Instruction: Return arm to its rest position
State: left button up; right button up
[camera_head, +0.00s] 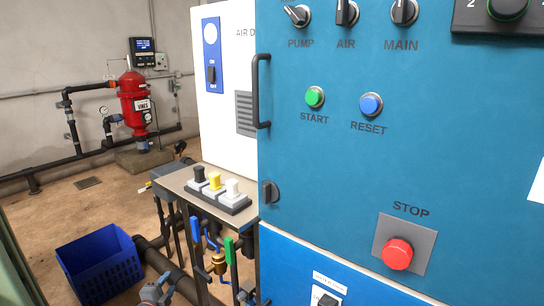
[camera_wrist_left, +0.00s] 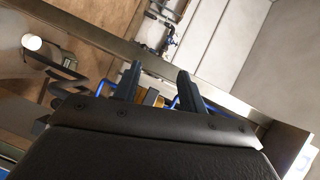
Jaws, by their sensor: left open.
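My left gripper (camera_wrist_left: 157,72) shows in the left wrist view as two dark fingers standing apart above its dark body. It is open, and I see nothing held between the fingers. A metal beam or table edge and blue tubing lie behind the fingers; I cannot tell the distance. In the head view I cannot clearly pick out this gripper or its arm. My right gripper is not in view.
The blue control cabinet (camera_head: 340,170) with its black handle (camera_head: 262,92) and red stop button (camera_head: 397,253) fills the right. A narrow table (camera_head: 180,184) carries black, yellow and white switches. A blue crate (camera_head: 100,265) stands on the floor at lower left.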

pick_arm(q)
jog(key=s+d+f+n+g, duration=0.2)
jog(key=s+d+n+g, duration=0.2)
jog(key=s, duration=1.1)
jog(key=s+d+f+n+g+p, duration=0.1)
jog(key=s+d+f+n+g, duration=0.2)
jog(key=s+d, duration=0.7)
jog(key=s+d+f+n+g+p, duration=0.1)
jog(key=s+d+n+g, duration=0.6)
jog(key=s, duration=1.3)
jog(key=shift+f+n, duration=0.4)
jog(key=shift+f, duration=0.5)
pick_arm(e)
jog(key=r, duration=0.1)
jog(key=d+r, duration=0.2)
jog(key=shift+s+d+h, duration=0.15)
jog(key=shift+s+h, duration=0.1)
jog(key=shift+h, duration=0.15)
pick_arm(q)
jog(key=shift+a, duration=0.1)
